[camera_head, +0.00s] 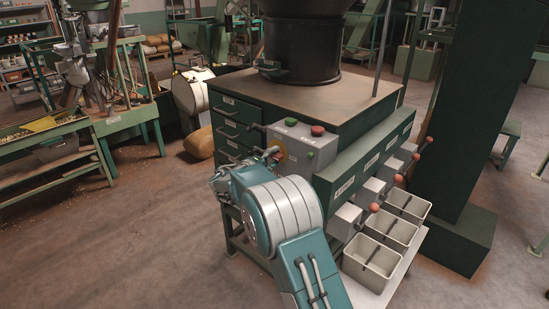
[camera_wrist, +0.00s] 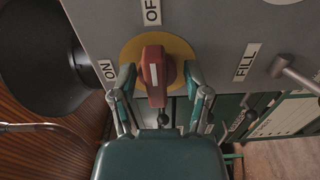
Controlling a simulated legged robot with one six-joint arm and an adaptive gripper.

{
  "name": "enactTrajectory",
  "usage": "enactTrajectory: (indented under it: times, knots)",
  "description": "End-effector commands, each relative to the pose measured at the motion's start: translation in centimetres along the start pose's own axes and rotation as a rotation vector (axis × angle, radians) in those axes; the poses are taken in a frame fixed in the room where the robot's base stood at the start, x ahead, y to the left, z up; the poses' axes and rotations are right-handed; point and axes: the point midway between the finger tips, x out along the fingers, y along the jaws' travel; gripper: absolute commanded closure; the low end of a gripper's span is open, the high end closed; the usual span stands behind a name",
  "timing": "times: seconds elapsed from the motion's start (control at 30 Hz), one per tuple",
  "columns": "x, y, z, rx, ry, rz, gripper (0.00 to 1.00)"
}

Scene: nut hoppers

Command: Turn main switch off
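The main switch (camera_wrist: 155,62) is a red knob on a yellow disc (camera_wrist: 184,49) on the grey control box. In the wrist view its long axis runs roughly up and down, in line with the OFF label (camera_wrist: 152,11). The ON label (camera_wrist: 107,70) is left of the disc. I cannot tell which end of the knob is the pointer. My gripper (camera_wrist: 160,78) has one finger on each side of the knob, with small gaps visible. In the head view my gripper (camera_head: 272,155) is at the box's left side, and the switch is mostly hidden behind it.
The grey box (camera_head: 310,143) carries a green button (camera_head: 291,122) and a red button (camera_head: 318,131) on top. Red-knobbed levers (camera_head: 374,208) and grey bins (camera_head: 371,262) line the right side. In the wrist view, a FILL label (camera_wrist: 246,62) and grey lever (camera_wrist: 295,72) are right.

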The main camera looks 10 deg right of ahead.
Motion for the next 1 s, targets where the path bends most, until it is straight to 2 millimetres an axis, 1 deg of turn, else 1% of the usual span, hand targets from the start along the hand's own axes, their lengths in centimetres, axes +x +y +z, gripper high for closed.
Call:
enactTrajectory:
  times: [0.17, 0.4, 0.53, 0.7, 1.0]
  knots:
    - [-3.1, 0.0, -0.1, 0.0, 0.005, 0.0, 0.4]
    - [-8.1, -0.1, -0.2, -0.001, 0.005, 0.0, 0.4]
    - [-10.2, -0.1, -0.2, -0.001, 0.004, -0.001, 0.4]
    - [-11.4, -0.2, -0.1, -0.001, 0.001, -0.001, 0.4]
    - [-11.5, -0.2, -0.1, -0.001, 0.0, -0.001, 0.4]
